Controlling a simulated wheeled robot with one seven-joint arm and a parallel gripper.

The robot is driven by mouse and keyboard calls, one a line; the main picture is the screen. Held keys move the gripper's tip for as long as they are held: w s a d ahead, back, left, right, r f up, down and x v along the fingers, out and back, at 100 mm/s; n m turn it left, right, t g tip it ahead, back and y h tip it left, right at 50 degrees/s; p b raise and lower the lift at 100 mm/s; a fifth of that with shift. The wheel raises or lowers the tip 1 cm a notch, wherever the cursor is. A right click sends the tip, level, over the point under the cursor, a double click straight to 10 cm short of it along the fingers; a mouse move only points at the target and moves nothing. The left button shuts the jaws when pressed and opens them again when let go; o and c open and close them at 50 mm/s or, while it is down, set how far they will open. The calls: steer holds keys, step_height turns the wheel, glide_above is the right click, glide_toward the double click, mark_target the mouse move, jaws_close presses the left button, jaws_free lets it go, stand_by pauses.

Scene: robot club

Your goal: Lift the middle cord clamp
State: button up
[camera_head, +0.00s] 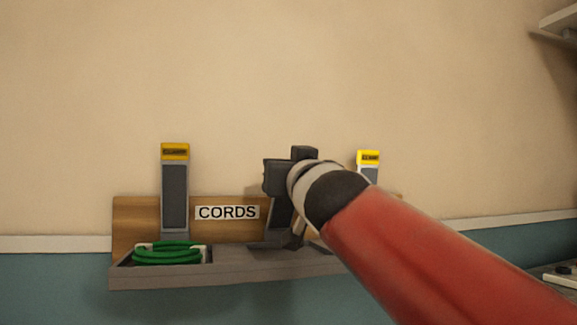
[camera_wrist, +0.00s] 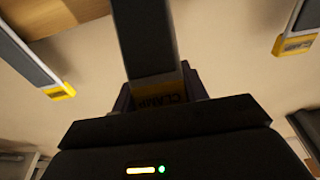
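The middle cord clamp (camera_wrist: 146,40) is a dark grey lever with a yellow end label, close in front of the wrist camera. Its labelled end lies between the two fingers of my gripper (camera_wrist: 160,92). Whether the fingers press on it cannot be told. In the head view my gripper (camera_head: 279,177) is at the middle of the cord shelf and hides most of this clamp. The left clamp (camera_head: 174,195) stands upright with a yellow top. The right clamp (camera_head: 368,160) shows only its yellow and grey top behind my arm.
The grey shelf (camera_head: 240,272) has a wooden back board (camera_head: 135,220) with a CORDS sign (camera_head: 227,212). A coiled green cord (camera_head: 167,253) lies at its left end. The wall above is bare. Another shelf (camera_head: 560,22) juts out at the upper right.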

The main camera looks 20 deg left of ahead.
steer(key=o, duration=1.4)
steer(key=shift+w+a+f, duration=0.3)
steer(key=shift+w+f, duration=0.2)
steer(key=shift+f, duration=0.05)
steer(key=shift+c, duration=0.2)
steer(key=shift+o, duration=0.2)
steer(key=shift+s+d+r, duration=0.1)
steer(key=shift+s+r, duration=0.05)
steer(key=shift+r, duration=0.05)
steer(key=shift+s+d, duration=0.1)
steer(key=shift+s, duration=0.1)
steer(key=b+v, duration=0.1)
steer(key=v, duration=0.6)
steer(key=shift+s+d+f, duration=0.1)
steer(key=shift+f, duration=0.05)
